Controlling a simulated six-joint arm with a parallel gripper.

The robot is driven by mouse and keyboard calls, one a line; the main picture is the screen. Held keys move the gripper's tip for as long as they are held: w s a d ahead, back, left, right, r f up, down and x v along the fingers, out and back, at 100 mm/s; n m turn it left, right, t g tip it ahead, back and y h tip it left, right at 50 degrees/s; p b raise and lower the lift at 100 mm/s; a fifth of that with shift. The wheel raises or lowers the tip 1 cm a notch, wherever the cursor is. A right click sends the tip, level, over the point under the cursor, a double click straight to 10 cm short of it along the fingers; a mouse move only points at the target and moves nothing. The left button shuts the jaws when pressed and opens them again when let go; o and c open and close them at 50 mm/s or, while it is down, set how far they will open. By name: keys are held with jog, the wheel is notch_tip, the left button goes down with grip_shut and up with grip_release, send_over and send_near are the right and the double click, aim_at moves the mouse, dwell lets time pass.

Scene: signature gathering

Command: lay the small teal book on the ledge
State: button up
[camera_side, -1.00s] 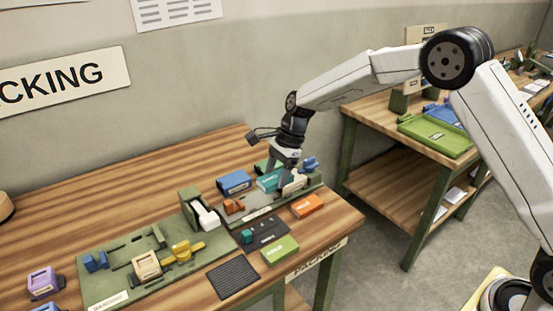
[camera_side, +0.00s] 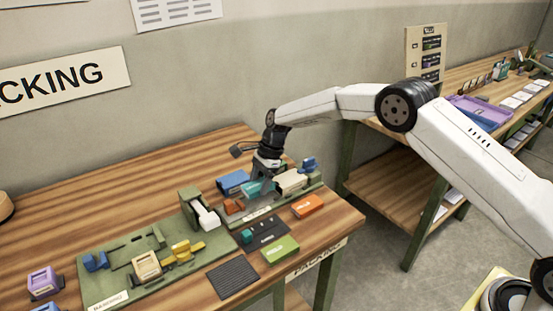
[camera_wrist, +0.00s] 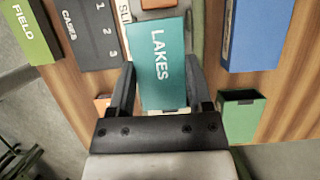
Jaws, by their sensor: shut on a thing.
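The small teal book, lettered LAKES (camera_wrist: 160,62), is between the fingers of my gripper (camera_wrist: 160,68) in the wrist view. In the side view my gripper (camera_side: 263,188) is shut on the teal book (camera_side: 251,190), low over the green fixture (camera_side: 274,207) with a white label strip along its front. The fingers hide part of the book. I cannot tell whether its underside touches the fixture. I cannot pick out for sure which part is the ledge. An orange-brown block (camera_side: 234,207) stands just left of the book, a cream block (camera_side: 291,181) to its right.
A blue box (camera_side: 232,182) stands close behind the book. A tape dispenser (camera_side: 201,212) stands left. Bare wood (camera_side: 120,200) is free at back left.

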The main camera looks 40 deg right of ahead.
jog(key=shift+f, duration=0.1)
jog(key=shift+w+f, duration=0.15)
jog(key=shift+w, duration=0.05)
jog(key=shift+f, duration=1.5)
jog(key=shift+f, duration=0.15)
jog(key=o, duration=1.3)
jog(key=shift+c, duration=0.2)
jog(key=v, duration=1.2)
